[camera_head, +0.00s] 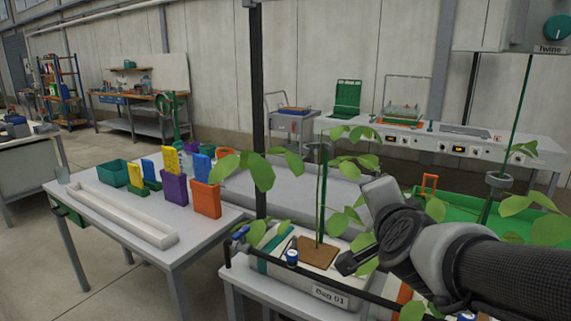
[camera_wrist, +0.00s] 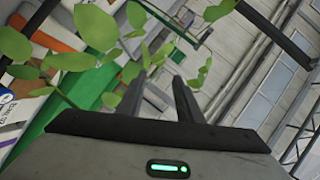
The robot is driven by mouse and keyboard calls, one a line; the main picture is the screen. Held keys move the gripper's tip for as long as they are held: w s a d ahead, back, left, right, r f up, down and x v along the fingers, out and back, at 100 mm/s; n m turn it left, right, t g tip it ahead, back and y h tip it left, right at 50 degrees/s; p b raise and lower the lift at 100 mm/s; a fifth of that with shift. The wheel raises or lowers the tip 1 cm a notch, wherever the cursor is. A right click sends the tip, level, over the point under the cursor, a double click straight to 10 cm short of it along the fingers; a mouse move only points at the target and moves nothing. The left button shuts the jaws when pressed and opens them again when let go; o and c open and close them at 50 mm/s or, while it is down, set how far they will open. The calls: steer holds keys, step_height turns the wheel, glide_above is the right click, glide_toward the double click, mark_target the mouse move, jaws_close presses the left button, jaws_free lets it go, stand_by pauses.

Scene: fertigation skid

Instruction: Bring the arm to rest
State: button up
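My gripper (camera_head: 347,262) is at the end of my dark arm, which reaches in from the right in the head view. It is held among the plant leaves, above the slab labelled "Slab 01" or similar (camera_head: 330,295). In the wrist view my gripper (camera_wrist: 156,80) shows two dark fingers apart, with nothing seen between them but leaves and background. A green plant (camera_head: 320,190) on a thin stake stands close beside the gripper. Whether leaves touch my arm cannot be told.
A grey table (camera_head: 215,232) at left holds a white trough (camera_head: 120,215), a green bin (camera_head: 113,173) and several coloured holders. A black post (camera_head: 258,100) stands left of the plant. A second plant (camera_head: 530,205) and a green tray (camera_head: 470,200) lie at right. Floor at far left is clear.

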steer(key=s+a+f+n+g+y, duration=0.4)
steer(key=s+a+f+n, duration=0.15)
steer(key=s+n, duration=0.35)
steer(key=s+d+f+n+g+h, duration=0.25)
steer(key=s+n+g, duration=0.25)
steer(key=s, duration=0.6)
step_height(320, 180, up, 19)
steer(key=p, duration=1.9)
steer(key=shift+w+a+f, duration=0.2)
steer(key=shift+w+a, duration=0.1)
steer(key=shift+w, duration=0.1)
